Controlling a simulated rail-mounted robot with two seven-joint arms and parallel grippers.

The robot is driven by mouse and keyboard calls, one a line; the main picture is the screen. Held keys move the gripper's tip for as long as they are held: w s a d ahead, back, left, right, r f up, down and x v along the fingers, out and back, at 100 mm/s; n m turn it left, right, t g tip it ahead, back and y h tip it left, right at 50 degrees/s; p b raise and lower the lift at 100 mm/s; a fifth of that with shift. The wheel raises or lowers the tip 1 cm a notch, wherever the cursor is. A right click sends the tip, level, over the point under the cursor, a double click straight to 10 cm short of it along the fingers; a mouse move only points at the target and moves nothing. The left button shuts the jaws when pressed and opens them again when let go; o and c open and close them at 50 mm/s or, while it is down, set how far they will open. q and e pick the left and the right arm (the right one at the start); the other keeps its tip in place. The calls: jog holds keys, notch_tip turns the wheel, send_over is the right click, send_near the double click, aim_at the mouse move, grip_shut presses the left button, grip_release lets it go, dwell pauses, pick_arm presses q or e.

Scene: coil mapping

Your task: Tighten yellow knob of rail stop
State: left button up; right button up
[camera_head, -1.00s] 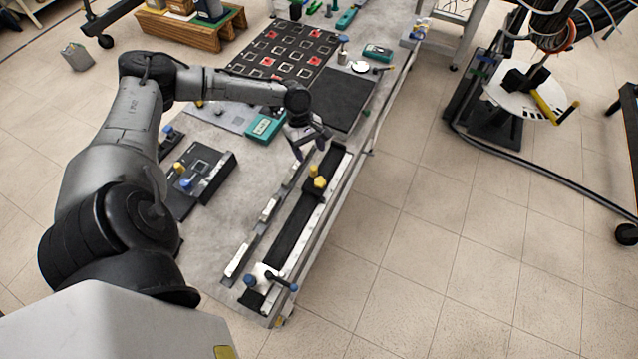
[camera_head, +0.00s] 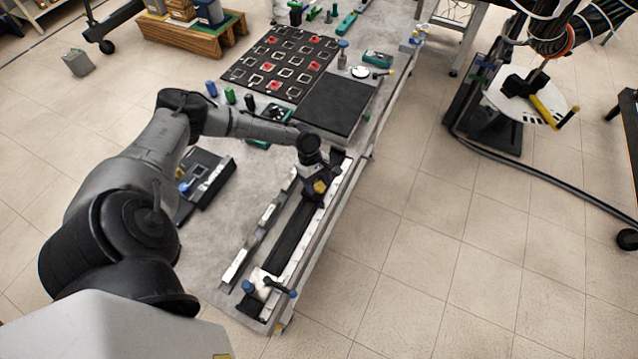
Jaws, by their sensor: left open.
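The yellow knob (camera_head: 320,187) sits on the black rail stop, on the dark rail (camera_head: 292,240) along the table's right edge. My left gripper (camera_head: 318,178) is at the rail stop, right over and around the knob. Its fingers are small and partly merge with the dark stop; it is open. I cannot tell whether the fingers touch the knob. My arm hides much of the stop's upper part. My right gripper is not in view.
A carriage with blue knobs (camera_head: 266,286) stands at the rail's near end. A black fixture (camera_head: 207,180) lies left of the rail. A black pad (camera_head: 335,103) and a board with red and white squares (camera_head: 281,62) lie beyond.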

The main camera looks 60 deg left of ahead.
pick_arm(q)
jog(key=shift+d+f, duration=0.15)
jog(key=shift+f, duration=0.15)
jog(key=shift+c, duration=0.5)
jog(key=c, duration=0.8)
jog(key=shift+r+m+g+p, duration=0.1)
jog(key=shift+m+g+p, duration=0.3)
jog(key=shift+m+p, duration=0.4)
jog(key=shift+w+m+g, duration=0.1)
jog(key=shift+m+g, duration=0.4)
jog(key=shift+m, duration=1)
jog(key=o, duration=0.9)
